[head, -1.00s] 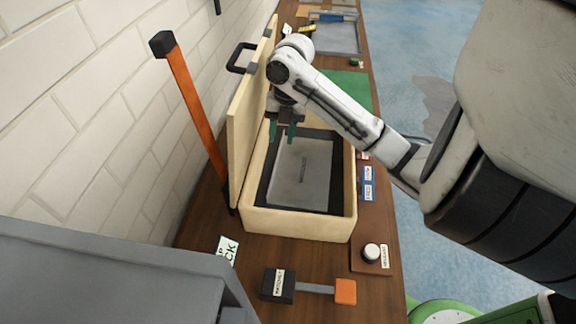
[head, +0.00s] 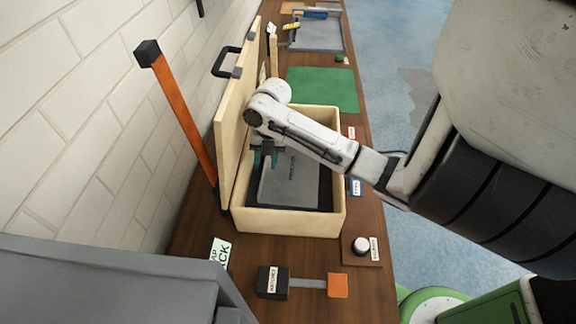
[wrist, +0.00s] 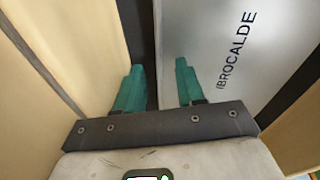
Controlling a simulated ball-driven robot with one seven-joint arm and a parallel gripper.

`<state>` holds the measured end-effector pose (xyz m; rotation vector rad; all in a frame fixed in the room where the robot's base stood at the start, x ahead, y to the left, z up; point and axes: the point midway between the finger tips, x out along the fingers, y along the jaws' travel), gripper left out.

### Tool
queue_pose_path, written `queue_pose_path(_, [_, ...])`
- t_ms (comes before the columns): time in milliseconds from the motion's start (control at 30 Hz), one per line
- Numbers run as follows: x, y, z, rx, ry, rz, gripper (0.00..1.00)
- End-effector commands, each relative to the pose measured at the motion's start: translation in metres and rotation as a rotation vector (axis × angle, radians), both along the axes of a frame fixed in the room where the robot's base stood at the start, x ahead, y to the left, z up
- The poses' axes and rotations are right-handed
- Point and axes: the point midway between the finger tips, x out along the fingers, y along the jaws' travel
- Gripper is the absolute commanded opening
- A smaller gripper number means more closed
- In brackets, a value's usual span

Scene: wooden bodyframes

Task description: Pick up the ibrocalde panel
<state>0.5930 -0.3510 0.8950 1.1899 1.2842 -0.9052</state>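The ibrocalde panel (head: 290,182) is a flat grey plate with dark lettering. It lies in the open wooden box (head: 285,222), and its left edge shows in the wrist view (wrist: 215,60). My gripper (head: 264,158) is inside the box's left side, at the panel's left edge. In the wrist view my gripper (wrist: 159,66) has its two teal fingers apart with nothing held. The right finger overlaps the panel and the left finger is beyond its edge, over the dark gap and box wall. Whether either finger touches the panel cannot be told. My arm hides the panel's far part.
The box's raised lid (head: 238,110) stands close to my gripper's left. An orange post (head: 181,110) leans by the wall. A white knob (head: 361,246) and a black block with orange-ended bar (head: 272,282) lie in front. A green mat (head: 325,88) is behind.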

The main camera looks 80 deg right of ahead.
Motion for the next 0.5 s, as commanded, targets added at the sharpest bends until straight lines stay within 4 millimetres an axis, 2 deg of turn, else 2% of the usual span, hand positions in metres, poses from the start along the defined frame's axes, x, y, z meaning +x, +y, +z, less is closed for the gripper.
queue_pose_path(67, [0.0000,0.0000,0.0001,0.000,0.000,0.000,0.38])
queue_pose_path(400, [0.0000,0.0000,0.0004,0.000,0.000,0.000,0.07])
queue_pose_path(500, [-0.0001,-0.0001,0.0004,0.000,0.000,0.000,0.00])
